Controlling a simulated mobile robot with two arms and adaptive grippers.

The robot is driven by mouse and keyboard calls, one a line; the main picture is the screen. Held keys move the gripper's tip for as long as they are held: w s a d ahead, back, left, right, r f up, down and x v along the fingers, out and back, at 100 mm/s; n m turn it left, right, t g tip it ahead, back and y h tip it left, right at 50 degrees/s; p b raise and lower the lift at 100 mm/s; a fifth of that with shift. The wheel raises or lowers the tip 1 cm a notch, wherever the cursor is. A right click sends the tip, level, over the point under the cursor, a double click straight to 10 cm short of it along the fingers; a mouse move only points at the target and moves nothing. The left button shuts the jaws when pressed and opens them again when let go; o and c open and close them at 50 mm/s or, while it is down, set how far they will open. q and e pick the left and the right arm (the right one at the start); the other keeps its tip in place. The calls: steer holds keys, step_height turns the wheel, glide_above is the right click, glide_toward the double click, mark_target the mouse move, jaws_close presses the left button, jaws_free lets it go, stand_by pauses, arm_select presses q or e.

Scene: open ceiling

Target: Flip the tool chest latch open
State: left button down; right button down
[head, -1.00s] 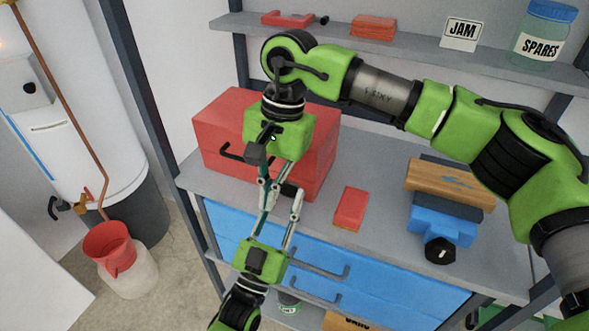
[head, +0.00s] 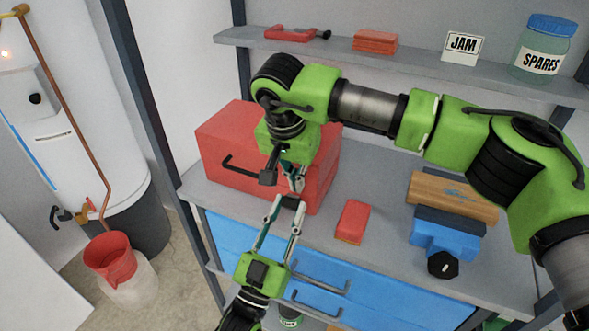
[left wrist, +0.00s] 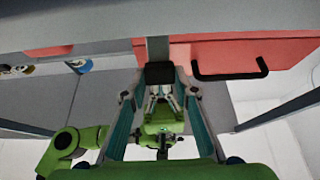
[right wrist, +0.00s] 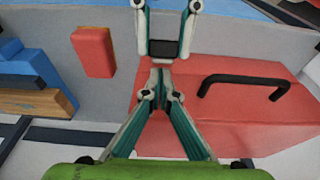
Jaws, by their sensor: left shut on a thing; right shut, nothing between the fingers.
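The red tool chest (head: 225,140) stands on the grey workbench, with a black handle (head: 240,167) on its front. A small dark block (head: 291,202), apparently the latch, is low at the chest's front right. My left gripper (head: 290,204) comes up from below and is shut on that block; the left wrist view shows the block (left wrist: 160,73) between its fingertips.
A red block (head: 352,221), a blue vise (head: 440,240) and a wooden piece (head: 450,193) are on the bench right of the chest. Blue drawers (head: 380,285) are below. A shelf (head: 400,62) runs behind. My right arm crosses above the bench.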

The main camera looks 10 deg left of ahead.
steer(key=shift+w+f, duration=0.1)
steer(key=shift+f, duration=0.3)
arm_select(q)
steer(key=shift+w+f, duration=0.1)
arm_select(e)
steer(key=shift+s+a+f, duration=0.15)
steer(key=shift+s+f, duration=0.05)
steer(key=shift+s, duration=0.2)
steer(key=shift+s+a+f, duration=0.1)
steer(key=shift+s+f, duration=0.1)
steer(key=shift+s, duration=0.2)
arm_select(q)
steer(key=c, duration=1.6)
jaws_free()
arm_select(e)
steer(key=shift+w+r, duration=0.1)
